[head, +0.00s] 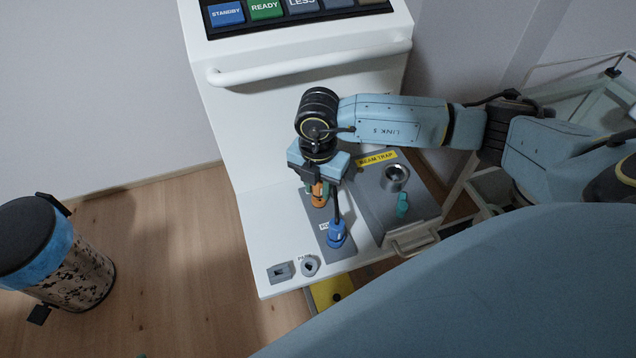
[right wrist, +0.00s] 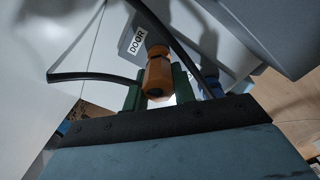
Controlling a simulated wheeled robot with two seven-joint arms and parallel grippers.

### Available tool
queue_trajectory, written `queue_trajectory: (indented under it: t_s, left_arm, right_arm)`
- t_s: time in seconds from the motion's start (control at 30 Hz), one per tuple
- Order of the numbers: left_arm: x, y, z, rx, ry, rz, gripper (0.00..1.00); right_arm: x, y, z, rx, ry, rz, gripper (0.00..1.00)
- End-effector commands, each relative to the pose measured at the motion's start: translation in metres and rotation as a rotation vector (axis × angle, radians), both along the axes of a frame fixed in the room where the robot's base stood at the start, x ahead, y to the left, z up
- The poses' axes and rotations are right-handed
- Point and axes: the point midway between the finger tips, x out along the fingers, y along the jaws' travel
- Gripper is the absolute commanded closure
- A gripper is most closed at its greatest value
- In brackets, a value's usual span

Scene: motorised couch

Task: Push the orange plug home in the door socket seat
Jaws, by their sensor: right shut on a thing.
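The orange plug (head: 319,194) is at the upper end of the narrow grey socket strip (head: 318,222) on the white console. My right gripper (head: 320,178) is above it, pointing down, shut on it. In the right wrist view the orange plug (right wrist: 157,72) stands between the two dark green fingers. Its far end is by the grey plate marked DOOR (right wrist: 137,41). The door socket seat itself is hidden by the plug and gripper, and I cannot tell how deep the plug sits. My left gripper is not in view.
A blue plug (head: 337,234) with a dark cable stands lower on the strip. Right of it are a metal ring socket (head: 396,177) and a teal plug (head: 402,205) on the BEAM TRAP panel. A white rail (head: 310,68) crosses behind my wrist. A speckled bin (head: 75,272) stands left.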

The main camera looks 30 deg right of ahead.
Motion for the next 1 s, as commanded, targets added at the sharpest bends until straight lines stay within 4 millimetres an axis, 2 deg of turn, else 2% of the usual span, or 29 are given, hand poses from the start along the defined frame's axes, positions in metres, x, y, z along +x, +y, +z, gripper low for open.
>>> queue_trajectory:
  t_s: [0.63, 0.67, 0.7, 0.83, 1.0]
  left_arm:
    - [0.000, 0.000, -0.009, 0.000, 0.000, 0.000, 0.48]
    - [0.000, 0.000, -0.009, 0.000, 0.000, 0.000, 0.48]
    - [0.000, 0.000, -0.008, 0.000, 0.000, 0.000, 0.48]
    - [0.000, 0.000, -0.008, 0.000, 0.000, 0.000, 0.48]
    - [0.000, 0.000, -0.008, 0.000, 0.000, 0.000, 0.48]
  right_arm:
    - [0.000, 0.000, -0.015, 0.000, 0.000, 0.000, 0.99]
    - [0.000, 0.000, -0.015, 0.001, -0.001, 0.000, 0.73]
    - [0.000, 0.000, -0.014, 0.001, -0.001, 0.000, 0.67]
    - [0.000, 0.000, -0.014, 0.000, 0.000, 0.000, 0.50]
    - [0.000, 0.000, -0.014, 0.000, 0.000, 0.000, 0.48]
